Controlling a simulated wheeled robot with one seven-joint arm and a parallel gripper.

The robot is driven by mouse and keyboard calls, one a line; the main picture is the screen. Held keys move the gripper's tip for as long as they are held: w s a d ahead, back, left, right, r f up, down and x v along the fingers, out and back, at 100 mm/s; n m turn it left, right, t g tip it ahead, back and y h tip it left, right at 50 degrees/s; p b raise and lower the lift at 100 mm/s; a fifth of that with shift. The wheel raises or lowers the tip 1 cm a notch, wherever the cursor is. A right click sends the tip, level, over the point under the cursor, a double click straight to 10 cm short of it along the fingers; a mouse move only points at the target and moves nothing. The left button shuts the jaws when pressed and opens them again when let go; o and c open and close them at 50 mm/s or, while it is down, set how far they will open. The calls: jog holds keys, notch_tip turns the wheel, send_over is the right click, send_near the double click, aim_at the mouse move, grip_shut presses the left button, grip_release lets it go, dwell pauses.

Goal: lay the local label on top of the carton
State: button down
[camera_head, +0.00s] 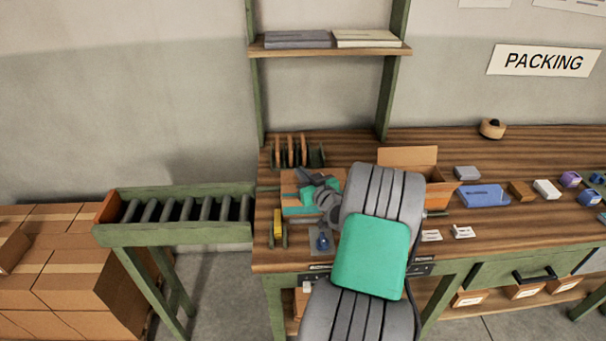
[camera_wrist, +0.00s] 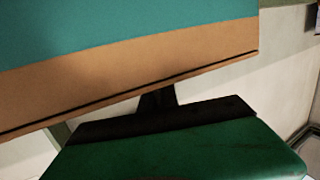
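An open brown carton (camera_head: 440,194) with a raised flap stands on the bench, partly hidden behind my arm. Two small white cards with dark print, one (camera_head: 431,236) and another (camera_head: 464,232), lie on the bench in front of it; I cannot read which is the local label. My gripper (camera_head: 304,178) is left of the carton, over a brown-and-teal item (camera_head: 290,202). In the wrist view a black finger (camera_wrist: 158,100) is close to a tan and teal surface (camera_wrist: 130,75); contact and any held thing cannot be told.
A blue packet (camera_head: 483,196) and several small boxes lie to the right on the bench. A yellow item (camera_head: 277,222) and a blue bottle-like item (camera_head: 322,240) are near the left front. A roller conveyor (camera_head: 175,232) adjoins the left. A shelf (camera_head: 330,51) is above.

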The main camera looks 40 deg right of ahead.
jog(key=shift+f+b, duration=0.45)
jog(key=shift+b, duration=0.05)
jog(key=c, duration=1.5)
grip_release()
jog(key=shift+c, duration=0.2)
jog(key=shift+s, duration=0.1)
